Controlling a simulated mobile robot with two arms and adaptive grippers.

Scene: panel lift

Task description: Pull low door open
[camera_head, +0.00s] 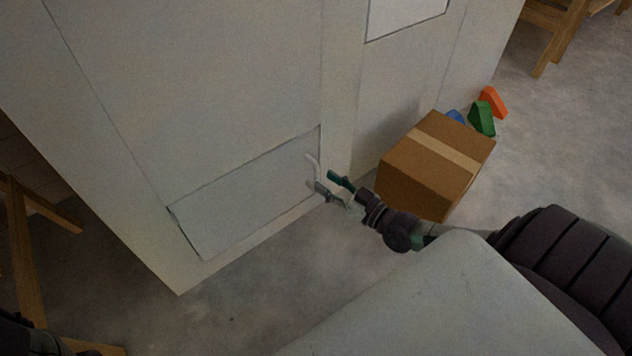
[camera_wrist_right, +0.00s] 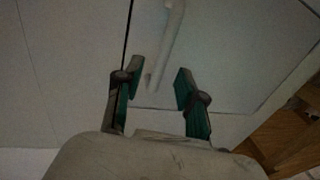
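The low door (camera_head: 245,195) is a pale panel set low in the large grey-white wall panel, and it looks shut. Its pale bar handle (camera_head: 313,166) stands near the door's right edge. My right gripper (camera_head: 325,183) is at the lower end of the handle. In the right wrist view the handle (camera_wrist_right: 166,45) runs down toward the space between the two green-padded fingers (camera_wrist_right: 158,82). The fingers are open and apart, with the handle's end near the left finger. I cannot tell whether they touch. My left gripper is not in view.
A cardboard box (camera_head: 437,165) stands on the floor right of my right gripper. Green (camera_head: 481,118), orange (camera_head: 493,102) and blue (camera_head: 456,116) blocks lie behind it. Wooden furniture (camera_head: 556,30) stands at the top right. The floor before the door is clear.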

